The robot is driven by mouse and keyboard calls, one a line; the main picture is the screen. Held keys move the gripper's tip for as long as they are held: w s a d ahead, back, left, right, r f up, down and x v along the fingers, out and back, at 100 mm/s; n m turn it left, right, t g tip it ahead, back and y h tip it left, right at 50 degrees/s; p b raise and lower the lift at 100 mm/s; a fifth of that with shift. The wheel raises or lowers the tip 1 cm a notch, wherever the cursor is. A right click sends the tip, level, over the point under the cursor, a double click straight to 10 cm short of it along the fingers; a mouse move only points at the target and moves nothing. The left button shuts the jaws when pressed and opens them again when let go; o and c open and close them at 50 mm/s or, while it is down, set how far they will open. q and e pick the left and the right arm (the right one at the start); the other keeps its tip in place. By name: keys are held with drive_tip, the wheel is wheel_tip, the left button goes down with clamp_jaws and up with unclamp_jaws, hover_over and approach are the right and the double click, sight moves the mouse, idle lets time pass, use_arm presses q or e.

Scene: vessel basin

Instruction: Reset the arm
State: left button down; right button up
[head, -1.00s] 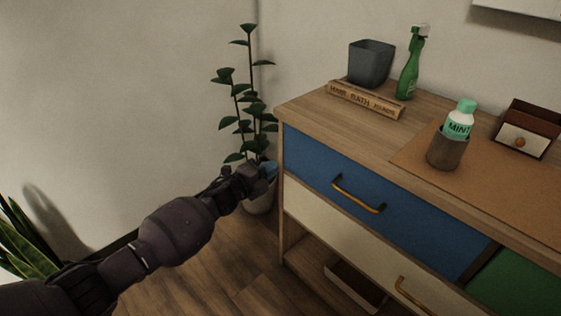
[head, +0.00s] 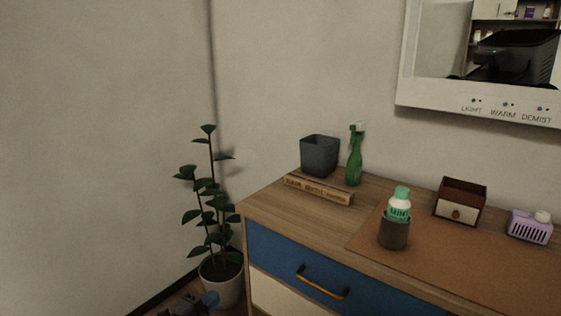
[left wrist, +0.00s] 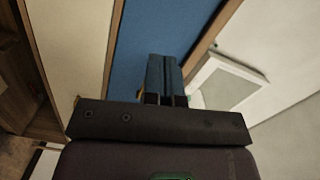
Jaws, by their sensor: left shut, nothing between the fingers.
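My left gripper (head: 207,301) shows only in part at the bottom edge of the head view, in front of the white pot of the plant and left of the dresser. In the left wrist view its blue fingers (left wrist: 163,78) are together, with nothing between them. Behind the fingers is the blue drawer front (left wrist: 152,28). My right gripper is in neither view.
The wooden dresser (head: 270,208) stands at the right. On it are a grey bin (head: 319,156), a green spray bottle (head: 354,160), a mint bottle (head: 398,205) in a cup (head: 394,234), a small drawer box (head: 459,203) and a purple item (head: 529,228). A potted plant (head: 209,195) stands left.

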use_arm(q)
drive_tip(key=s+a+n+g+y+p, duration=0.1)
drive_tip(key=s+n, duration=0.6)
drive_tip(key=s, duration=0.7)
drive_tip(key=s+a+r+n+g+y+p, duration=0.1)
drive_tip(key=s+a+n+y+p, duration=0.3)
drive_tip(key=s, duration=1)
drive_tip(key=s+a+r+n+g+y+p, duration=0.1)
drive_tip(key=s+a+n+g+y+p, duration=0.1)
drive_tip(key=s+n, duration=0.7)
drive_tip(key=s+a+y+p, duration=0.1)
drive_tip(key=s+y+p, duration=0.1)
drive_tip(key=s, duration=0.3)
drive_tip(key=shift+s+a+n+p, duration=0.2)
drive_tip(key=shift+a+n+p, duration=0.1)
drive_tip(key=shift+p, duration=0.1)
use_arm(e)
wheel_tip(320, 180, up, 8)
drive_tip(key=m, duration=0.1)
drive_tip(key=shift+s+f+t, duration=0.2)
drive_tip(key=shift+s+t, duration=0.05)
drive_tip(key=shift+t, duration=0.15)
use_arm(q)
drive_tip(key=shift+r, duration=0.1)
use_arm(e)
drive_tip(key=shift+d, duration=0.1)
